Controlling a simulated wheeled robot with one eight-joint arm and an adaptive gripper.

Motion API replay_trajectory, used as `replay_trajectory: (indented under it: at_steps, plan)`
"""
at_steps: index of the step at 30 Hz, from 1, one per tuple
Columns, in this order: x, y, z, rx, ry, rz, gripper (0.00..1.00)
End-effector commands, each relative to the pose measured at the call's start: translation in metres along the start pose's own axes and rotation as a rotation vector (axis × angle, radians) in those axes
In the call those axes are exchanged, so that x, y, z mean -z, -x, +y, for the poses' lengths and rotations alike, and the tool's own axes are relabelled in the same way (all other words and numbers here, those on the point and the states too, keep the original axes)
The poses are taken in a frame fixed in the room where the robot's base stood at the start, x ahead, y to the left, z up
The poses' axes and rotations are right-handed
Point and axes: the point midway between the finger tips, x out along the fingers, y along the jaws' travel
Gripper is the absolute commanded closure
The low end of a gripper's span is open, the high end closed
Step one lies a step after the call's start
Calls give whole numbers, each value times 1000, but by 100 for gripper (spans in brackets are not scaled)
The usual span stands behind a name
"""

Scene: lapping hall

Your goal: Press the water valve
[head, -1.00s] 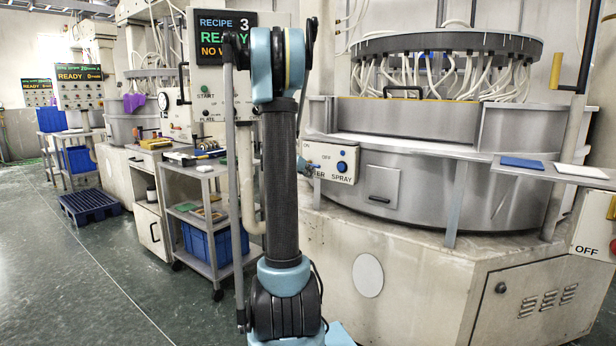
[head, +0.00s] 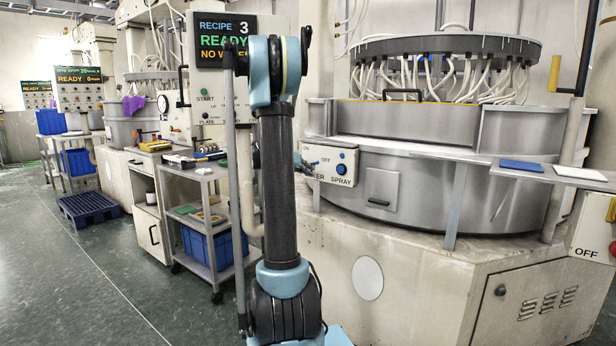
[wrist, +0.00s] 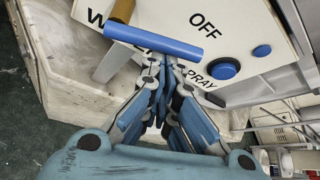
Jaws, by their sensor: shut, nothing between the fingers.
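The water valve has a blue bar handle (wrist: 155,42) and a brass-coloured body (wrist: 121,12), in the upper left of the wrist view. It sits in front of a white panel (wrist: 230,45) with OFF, SPRAY and partly covered water lettering. My gripper (wrist: 163,62) is shut and empty, its tips just below the handle's middle. I cannot tell whether they touch it. In the head view the panel (head: 331,177) is right of my arm; the arm hides most of the gripper, and the valve shows only as a small unclear patch at the panel's left edge.
A round blue SPRAY button (wrist: 223,68) is right of the handle. The large lapping machine (head: 400,185) fills the right, with a metal shelf edge above the panel. A grey cart (head: 205,173) with a blue crate stands left. The floor (head: 60,270) is open at far left.

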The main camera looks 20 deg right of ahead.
Motion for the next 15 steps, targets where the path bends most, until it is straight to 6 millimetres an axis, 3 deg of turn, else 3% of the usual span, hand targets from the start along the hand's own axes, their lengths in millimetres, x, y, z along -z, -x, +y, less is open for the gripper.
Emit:
replay_trajectory:
  at_steps: [3, 15]
  plan:
    - [-6, 3, -1, 50, 87, -1, 100]
    - [-24, 14, -4, 45, 78, 0, 100]
